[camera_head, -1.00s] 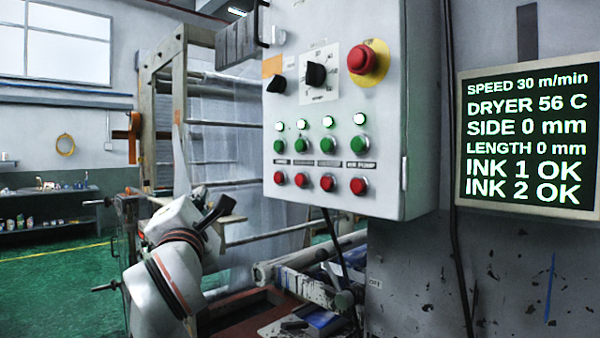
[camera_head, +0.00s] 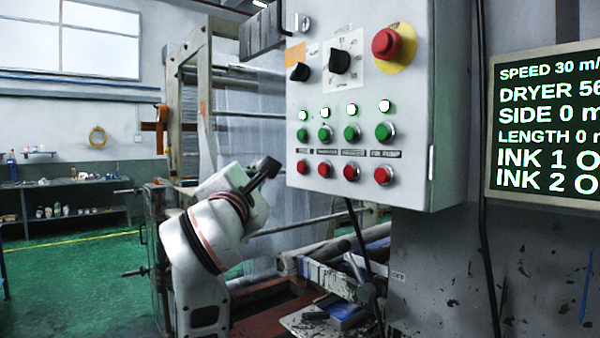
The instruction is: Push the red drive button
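A grey control box (camera_head: 415,100) carries a bottom row of several red buttons. The leftmost red button (camera_head: 302,167) sits under a green button (camera_head: 302,134); the label between them is too small to read. The rightmost red button (camera_head: 382,175) is under the label INK PUMP. My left gripper (camera_head: 268,166) is dark and seen at an angle, just left of the box's lower left edge, near the height of the red row. It appears apart from the buttons. Its fingers are too small and dark to tell open from shut. My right gripper is out of view.
A large red mushroom button (camera_head: 386,43) on a yellow disc and two black knobs sit higher on the box. A display (camera_head: 545,130) is at right. A black cable (camera_head: 358,235) hangs below the box. A roller frame (camera_head: 190,110) stands behind my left arm.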

